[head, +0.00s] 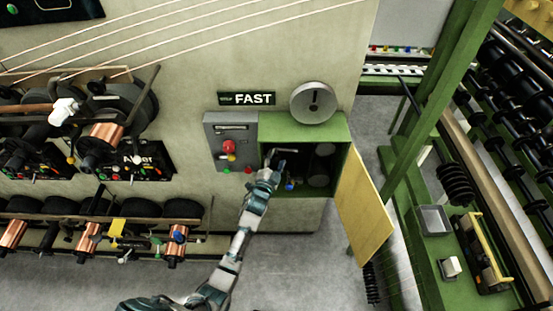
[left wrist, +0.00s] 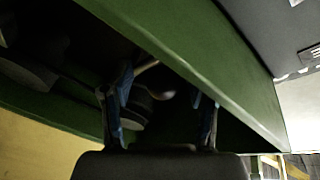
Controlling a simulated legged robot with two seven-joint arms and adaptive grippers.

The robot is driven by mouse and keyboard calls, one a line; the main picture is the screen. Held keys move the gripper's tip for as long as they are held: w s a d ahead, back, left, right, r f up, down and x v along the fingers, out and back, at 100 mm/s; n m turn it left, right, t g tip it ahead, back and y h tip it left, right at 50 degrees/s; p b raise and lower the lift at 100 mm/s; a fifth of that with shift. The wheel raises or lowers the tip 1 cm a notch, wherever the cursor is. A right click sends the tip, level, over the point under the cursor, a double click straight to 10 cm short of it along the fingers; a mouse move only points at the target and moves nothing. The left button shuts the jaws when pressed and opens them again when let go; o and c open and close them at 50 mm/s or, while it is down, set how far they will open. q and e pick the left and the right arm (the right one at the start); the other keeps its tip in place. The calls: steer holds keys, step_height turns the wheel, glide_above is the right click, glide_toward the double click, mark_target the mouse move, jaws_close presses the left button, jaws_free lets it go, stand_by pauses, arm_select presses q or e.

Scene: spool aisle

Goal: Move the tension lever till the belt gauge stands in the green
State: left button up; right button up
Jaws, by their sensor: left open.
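My left gripper (head: 280,176) reaches into the open green cabinet (head: 345,130) in the head view. In the left wrist view its two blue-sided fingers (left wrist: 163,98) stand apart, open. A pale bent bar (left wrist: 147,68), perhaps the tension lever, shows between and just beyond the fingers; I cannot tell if they touch it. A pale bar, likely the same one, shows in the head view (head: 285,151) at the cabinet's opening. A round grey dial (head: 313,102), perhaps the belt gauge, has a dark upright mark; no green zone can be made out. My right gripper is out of view.
The cabinet's yellowish door (head: 364,207) hangs open at the right. A grey control box (head: 231,142) with a red knob adjoins the cabinet's left side. Copper spools (head: 88,238) line the left wall. A green machine frame (head: 440,250) stands at the right. Grey floor is clear in front.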

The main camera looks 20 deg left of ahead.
arm_select(q)
steer(key=shift+a, duration=0.1)
steer(key=shift+c, duration=1)
steer(key=shift+a, duration=0.1)
jaws_close()
steer(key=r+m+p, duration=0.1)
steer(key=p, duration=0.1)
steer(key=shift+r+p, duration=0.25)
steer(key=shift+p, duration=0.1)
steer(key=shift+w+f, duration=0.1)
steer(key=shift+f, duration=0.05)
steer(key=shift+o, duration=1)
jaws_free()
steer(key=shift+d, duration=0.2)
steer(key=s, duration=1.2)
steer(key=shift+a, duration=0.15)
